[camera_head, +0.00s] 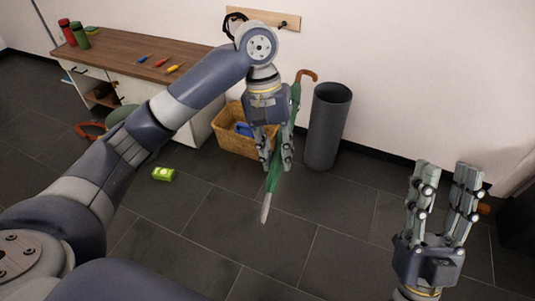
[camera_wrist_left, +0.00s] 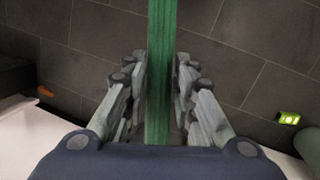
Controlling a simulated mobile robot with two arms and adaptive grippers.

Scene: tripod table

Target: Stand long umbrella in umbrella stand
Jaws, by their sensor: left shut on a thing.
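A long green umbrella (camera_head: 273,181) with a brown hooked handle and a pale tip hangs in my left gripper (camera_head: 275,166). It is a little tilted, tip down, above the floor. The left wrist view shows the green umbrella (camera_wrist_left: 160,70) between the two fingers of my left gripper (camera_wrist_left: 159,85). The dark grey cylindrical umbrella stand (camera_head: 325,128) stands upright by the wall, just right of the umbrella and apart from it. My right gripper (camera_head: 447,190) is open and empty at the lower right, fingers pointing up.
A wicker basket (camera_head: 232,140) with a blue thing inside stands behind my left gripper. A wooden-topped cabinet (camera_head: 120,54) holds bottles and small coloured items. A wall rack (camera_head: 262,17) hangs above. The central floor is clear.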

